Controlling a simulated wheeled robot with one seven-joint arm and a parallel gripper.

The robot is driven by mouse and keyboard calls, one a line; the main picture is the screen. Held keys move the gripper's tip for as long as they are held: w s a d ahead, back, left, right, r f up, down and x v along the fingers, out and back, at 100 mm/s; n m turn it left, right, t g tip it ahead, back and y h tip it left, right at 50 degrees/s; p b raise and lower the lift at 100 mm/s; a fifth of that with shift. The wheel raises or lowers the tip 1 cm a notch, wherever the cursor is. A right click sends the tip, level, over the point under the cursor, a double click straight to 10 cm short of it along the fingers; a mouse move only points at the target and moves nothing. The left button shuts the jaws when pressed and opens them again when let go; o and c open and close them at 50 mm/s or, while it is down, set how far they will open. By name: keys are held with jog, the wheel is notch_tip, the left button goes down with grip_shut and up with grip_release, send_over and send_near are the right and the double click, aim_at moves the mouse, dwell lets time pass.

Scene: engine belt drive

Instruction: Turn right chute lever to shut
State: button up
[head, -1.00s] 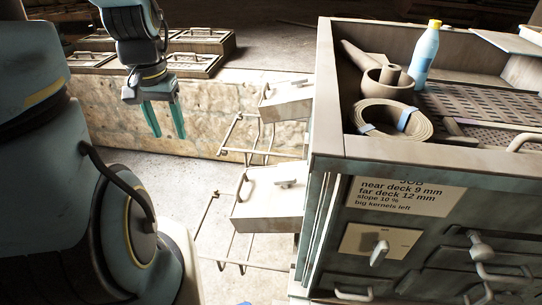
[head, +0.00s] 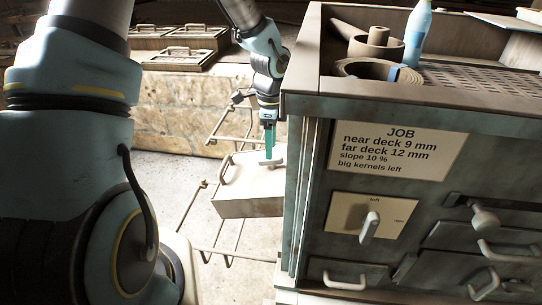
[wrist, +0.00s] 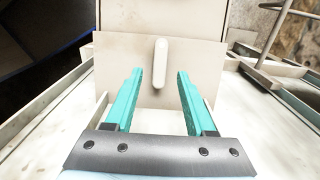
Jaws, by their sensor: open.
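A chute box (head: 250,190) sticks out from the left side of the machine, with a small pale lever (head: 271,162) on its top face. In the wrist view the lever (wrist: 160,62) stands lengthwise up the picture on a flat plate (wrist: 205,65). My gripper (head: 269,147) points down just above this lever in the head view. In the wrist view my gripper (wrist: 160,72) is open, with one teal finger on each side of the lever and gaps on both sides. The fingers do not appear to touch it. The second chute, farther back, is mostly hidden behind my arm.
The machine (head: 390,110) fills the right, with a job label (head: 396,150) and a knob (head: 368,228) on its front. Thin metal frames (head: 205,225) surround the chute. A stone ledge (head: 170,110) with lidded trays is behind.

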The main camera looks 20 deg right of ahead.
aim_at(271, 163)
jog(key=shift+f, duration=2.1)
jog(key=shift+c, duration=0.2)
grip_shut()
